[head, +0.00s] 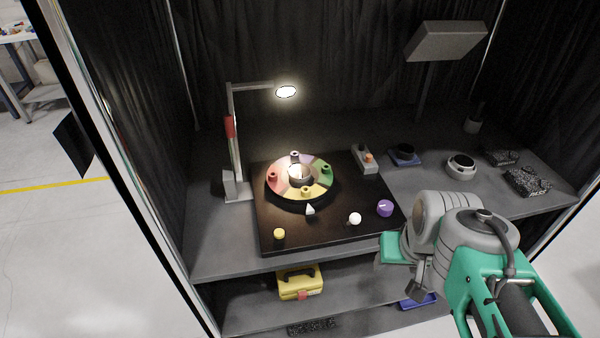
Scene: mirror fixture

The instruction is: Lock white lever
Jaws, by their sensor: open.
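A dark square board (268,232) lies on the grey bench, with a round, coloured, segmented fixture (316,191) on it. A small white pointed piece (310,209) sits in front of the fixture. A white round knob (355,218) stands to its right, near the board's front edge. Which of these is the white lever I cannot tell; both look too small to show a locked or unlocked position. My gripper (402,270) is open, at the board's front right corner, apart from both white pieces. My wrist partly hides it.
A grey box with an orange button (365,158) is behind right. A yellow toolbox (299,282) sits on the lower shelf.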

